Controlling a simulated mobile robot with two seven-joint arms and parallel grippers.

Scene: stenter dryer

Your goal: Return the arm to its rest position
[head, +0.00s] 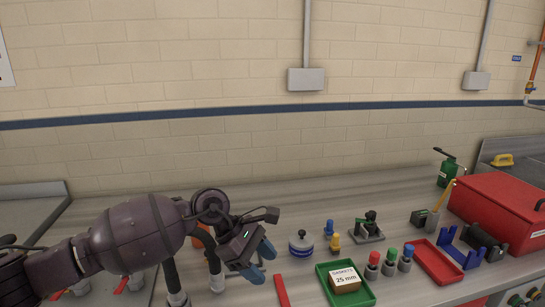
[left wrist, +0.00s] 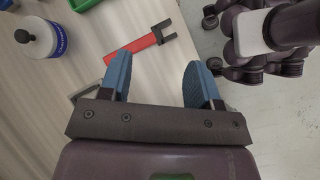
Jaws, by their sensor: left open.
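My left arm comes in from the left in the head view. Its gripper (head: 262,262) hangs over the near-left part of the workbench (head: 240,203). In the left wrist view the two blue fingers of the left gripper (left wrist: 160,80) stand wide apart with nothing between them. A red tool with a forked dark end (left wrist: 140,45) lies on the bench beyond the fingertips. Its red handle also shows in the head view (head: 281,291), right of the gripper. My right gripper is not in view.
Right of the gripper stand a white-and-blue container (head: 301,244), a green tray (head: 324,284) with a gasket box (head: 345,280), and several coloured bottles (head: 389,262). A red toolbox (head: 500,208) stands at the far right. The bench's back strip is mostly clear.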

